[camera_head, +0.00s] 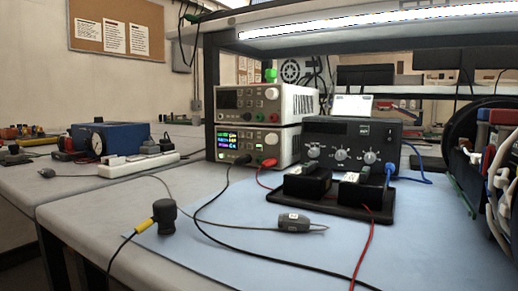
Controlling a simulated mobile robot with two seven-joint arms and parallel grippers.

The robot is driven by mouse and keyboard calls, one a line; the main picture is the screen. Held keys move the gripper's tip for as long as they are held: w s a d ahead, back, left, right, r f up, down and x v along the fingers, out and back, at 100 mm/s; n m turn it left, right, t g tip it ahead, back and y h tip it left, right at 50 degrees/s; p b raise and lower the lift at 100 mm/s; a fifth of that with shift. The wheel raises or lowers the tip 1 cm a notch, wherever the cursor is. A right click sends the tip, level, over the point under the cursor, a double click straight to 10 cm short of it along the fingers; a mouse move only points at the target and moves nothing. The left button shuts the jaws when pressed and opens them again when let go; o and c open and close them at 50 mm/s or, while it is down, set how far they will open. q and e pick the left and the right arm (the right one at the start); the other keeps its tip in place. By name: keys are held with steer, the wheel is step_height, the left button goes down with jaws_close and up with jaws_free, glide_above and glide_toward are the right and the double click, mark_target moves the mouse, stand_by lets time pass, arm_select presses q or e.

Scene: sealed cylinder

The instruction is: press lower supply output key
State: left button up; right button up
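Two bench power supplies are stacked at the back of the blue mat. The lower supply (258,146) has a lit display (227,139) with green, yellow and purple readouts, and a round knob at its right. A black plug (243,159) and a red plug (269,163) are at its lower front, each with a lead running onto the mat. Its keys are too small to tell apart, so I cannot pick out the output key. The upper supply (262,103) has a dark display. Neither of my grippers is in view.
A black instrument with knobs (352,141) stands right of the supplies, behind a black base (335,203) with two blocks.

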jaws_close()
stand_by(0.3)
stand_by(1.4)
